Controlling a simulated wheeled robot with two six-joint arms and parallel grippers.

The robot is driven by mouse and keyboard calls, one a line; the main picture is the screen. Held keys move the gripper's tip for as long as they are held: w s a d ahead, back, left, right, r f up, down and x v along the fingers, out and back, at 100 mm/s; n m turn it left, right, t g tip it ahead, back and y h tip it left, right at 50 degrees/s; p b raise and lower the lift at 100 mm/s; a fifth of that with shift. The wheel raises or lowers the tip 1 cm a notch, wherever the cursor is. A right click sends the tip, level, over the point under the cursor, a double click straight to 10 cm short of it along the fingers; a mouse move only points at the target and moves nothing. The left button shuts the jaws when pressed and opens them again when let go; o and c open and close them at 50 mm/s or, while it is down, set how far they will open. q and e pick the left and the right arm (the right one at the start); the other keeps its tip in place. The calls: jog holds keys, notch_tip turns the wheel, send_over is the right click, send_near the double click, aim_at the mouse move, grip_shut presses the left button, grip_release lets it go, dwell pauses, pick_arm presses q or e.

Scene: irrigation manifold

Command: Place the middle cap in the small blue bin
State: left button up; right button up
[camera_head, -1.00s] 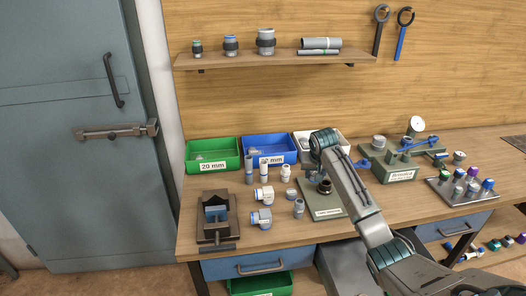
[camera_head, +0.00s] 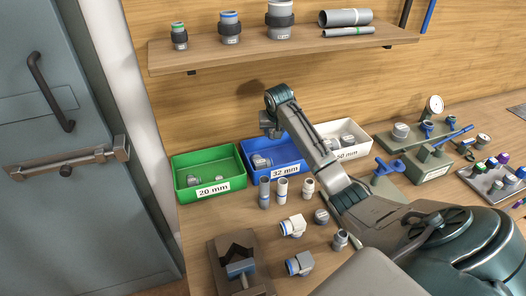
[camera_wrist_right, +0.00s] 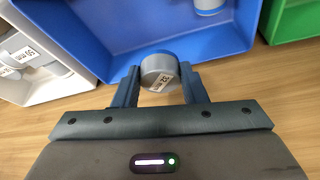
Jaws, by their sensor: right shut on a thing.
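The small blue bin (camera_head: 297,171), labelled 32 mm, stands between the green and white bins at the back of the bench. A fitting lies inside it. My right gripper (camera_head: 268,128) is above the blue bin in the head view. My left gripper is not in view.
The green 20 mm bin (camera_head: 210,188) and the white bin (camera_head: 372,150) flank the blue one. Upright fittings (camera_head: 282,190) stand just in front. A vise (camera_head: 240,270) is at the front. A shelf (camera_head: 290,47) with fittings hangs above.

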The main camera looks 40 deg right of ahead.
jog(key=p, duration=0.2)
send_over(273, 156)
jog(key=s, duration=0.1)
jog(key=f, duration=0.4)
jog(key=shift+s+a+f, duration=0.2)
jog(key=shift+a+f, duration=0.05)
jog(key=shift+a, duration=0.1)
jog(key=shift+f, duration=0.4)
notch_tip(273, 156, down, 3)
jog(key=shift+w+f+p, duration=0.15)
jog(key=shift+f+p, duration=0.05)
jog(key=shift+p, duration=0.35)
jog(key=shift+f, duration=0.45)
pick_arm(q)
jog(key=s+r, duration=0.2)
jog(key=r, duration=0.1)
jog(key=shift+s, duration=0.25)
pick_arm(e)
jog(key=o, duration=1)
jog(key=shift+f, duration=0.1)
jog(key=shift+c, duration=0.2)
jog(key=shift+r, duration=0.2)
pick_arm(q)
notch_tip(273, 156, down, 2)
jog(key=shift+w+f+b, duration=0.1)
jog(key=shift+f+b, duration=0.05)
jog(key=shift+b, duration=1.05)
pick_arm(e)
jog(key=v, duration=1.2)
